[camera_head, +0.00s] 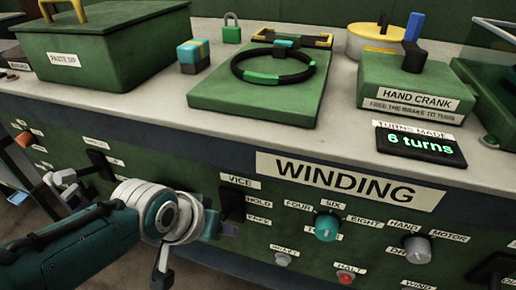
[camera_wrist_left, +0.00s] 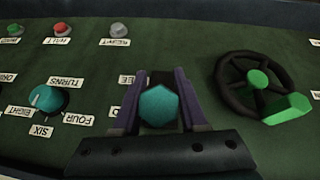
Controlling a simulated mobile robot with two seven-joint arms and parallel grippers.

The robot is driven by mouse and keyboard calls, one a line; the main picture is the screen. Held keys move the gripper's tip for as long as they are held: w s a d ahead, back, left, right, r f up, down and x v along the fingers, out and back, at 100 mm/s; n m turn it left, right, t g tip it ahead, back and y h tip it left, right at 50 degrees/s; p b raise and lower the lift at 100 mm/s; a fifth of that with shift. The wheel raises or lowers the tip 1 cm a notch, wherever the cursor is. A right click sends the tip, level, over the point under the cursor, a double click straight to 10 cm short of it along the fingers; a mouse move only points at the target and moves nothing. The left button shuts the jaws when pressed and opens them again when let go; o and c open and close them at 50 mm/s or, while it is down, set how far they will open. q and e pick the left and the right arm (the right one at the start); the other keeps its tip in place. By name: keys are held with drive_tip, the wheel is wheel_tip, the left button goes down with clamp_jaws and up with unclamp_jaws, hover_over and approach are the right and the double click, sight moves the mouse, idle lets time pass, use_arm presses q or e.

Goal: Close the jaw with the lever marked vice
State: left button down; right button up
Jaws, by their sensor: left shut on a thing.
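The vice lever has a black slot plate (camera_head: 232,203) on the green front panel, under a label reading VICE, with HOLD above FREE at its side. My left gripper (camera_head: 228,230) reaches it from the left and covers its lower part in the head view. In the left wrist view, which shows the panel upside down, the purple fingers (camera_wrist_left: 160,95) are shut on the lever's teal six-sided knob (camera_wrist_left: 158,107). A partly hidden label beside the fingers ends in EE. The exact lever position cannot be told. My right gripper is not in view.
A teal turns knob (camera_head: 327,226) and a grey knob (camera_head: 417,248) are to the right on the panel. A black handwheel with a green handle (camera_wrist_left: 288,108) stands beside the fingers in the wrist view. The bench above holds a green block (camera_head: 220,100) with a ring.

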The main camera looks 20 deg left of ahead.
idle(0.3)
use_arm(q)
drive_tip(key=shift+c, duration=2.2)
unclamp_jaws()
drive_tip(key=shift+r, duration=0.15)
drive_tip(key=p+v, duration=0.7)
drive_tip(key=v, duration=0.2)
drive_tip(key=shift+s+r+p, duration=0.15)
drive_tip(key=shift+r+p, duration=0.15)
drive_tip(key=shift+r, duration=0.05)
